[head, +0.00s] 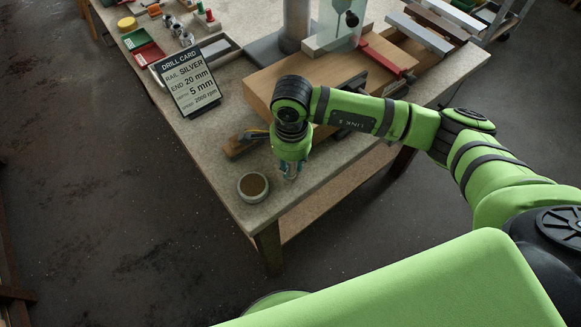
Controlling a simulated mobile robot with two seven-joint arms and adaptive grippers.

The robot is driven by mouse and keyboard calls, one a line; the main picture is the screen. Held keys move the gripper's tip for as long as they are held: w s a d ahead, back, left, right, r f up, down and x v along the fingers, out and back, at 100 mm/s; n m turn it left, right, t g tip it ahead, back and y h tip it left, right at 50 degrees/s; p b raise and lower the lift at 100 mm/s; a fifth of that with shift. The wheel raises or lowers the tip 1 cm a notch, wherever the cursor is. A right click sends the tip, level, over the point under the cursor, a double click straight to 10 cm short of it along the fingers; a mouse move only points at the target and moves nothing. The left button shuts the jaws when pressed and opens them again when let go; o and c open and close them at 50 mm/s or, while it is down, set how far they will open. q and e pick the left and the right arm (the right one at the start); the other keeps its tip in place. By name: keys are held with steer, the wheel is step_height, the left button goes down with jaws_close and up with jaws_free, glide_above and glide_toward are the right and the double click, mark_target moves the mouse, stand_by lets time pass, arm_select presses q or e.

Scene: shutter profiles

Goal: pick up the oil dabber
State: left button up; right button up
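My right gripper (290,172) points down over the near corner of the workbench (225,150). Its fingertips are small and partly hidden by its green body, so I cannot tell whether it is open or shut. A round grey pot (253,187) with a brown surface inside stands just left of the gripper, apart from it. I cannot clearly identify the oil dabber; the pot may be part of it, or it may be hidden by the gripper. My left gripper is not in view.
A drill card (188,82) stands left of a wooden board (300,75) under the drill (297,25). Red (148,54) and green (137,39) trays lie at the back left. Metal profiles (420,33) lie at the back right. The bench edge is close to the pot.

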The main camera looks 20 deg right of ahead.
jaws_close()
steer(key=shift+r, duration=0.15)
